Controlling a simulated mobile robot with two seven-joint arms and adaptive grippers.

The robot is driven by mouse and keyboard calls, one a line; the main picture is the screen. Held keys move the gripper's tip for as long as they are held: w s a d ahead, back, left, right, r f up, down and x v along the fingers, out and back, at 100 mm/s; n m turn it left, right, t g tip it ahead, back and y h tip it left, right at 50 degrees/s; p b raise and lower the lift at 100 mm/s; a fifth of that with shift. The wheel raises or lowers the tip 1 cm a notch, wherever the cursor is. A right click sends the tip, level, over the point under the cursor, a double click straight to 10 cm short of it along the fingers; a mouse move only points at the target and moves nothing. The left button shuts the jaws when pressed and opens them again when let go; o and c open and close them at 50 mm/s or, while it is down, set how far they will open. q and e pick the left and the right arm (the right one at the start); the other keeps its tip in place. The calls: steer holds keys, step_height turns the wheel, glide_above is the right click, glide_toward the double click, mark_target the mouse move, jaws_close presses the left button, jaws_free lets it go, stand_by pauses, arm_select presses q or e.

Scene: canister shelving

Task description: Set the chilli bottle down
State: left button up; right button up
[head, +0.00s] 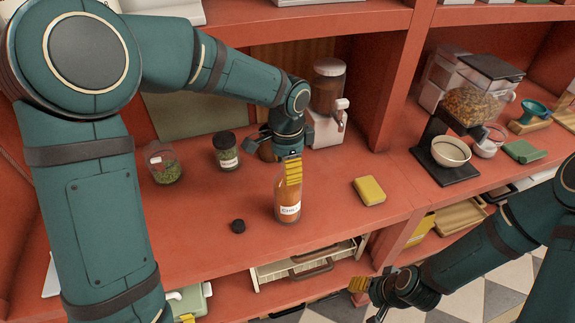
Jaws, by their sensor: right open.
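The chilli bottle (288,208) is a clear, upright container of orange-red powder with a white label, near the front of the red counter. My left gripper (291,172) reaches over from behind and is shut on the bottle's upper part; a yellow finger pad lies against it, and the other finger is hidden. The bottle's base is at or just above the counter; I cannot tell whether it touches. A small black cap (238,226) lies on the counter to the left of the bottle. My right gripper (369,300) is open and empty, low in front of the counter.
Two jars of green herbs, one uncapped (162,163) and one black-capped (226,151), stand at the left. A yellow sponge (369,190) lies to the right of the bottle. A dispenser (328,100) stands behind.

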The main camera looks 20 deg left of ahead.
arm_select(q)
steer(key=shift+r, duration=0.1)
steer(key=shift+r, duration=0.3)
step_height(320, 180, up, 12)
steer(key=p, duration=0.1)
steer(key=shift+f, duration=0.2)
steer(key=shift+f, duration=0.1)
stand_by(0.3)
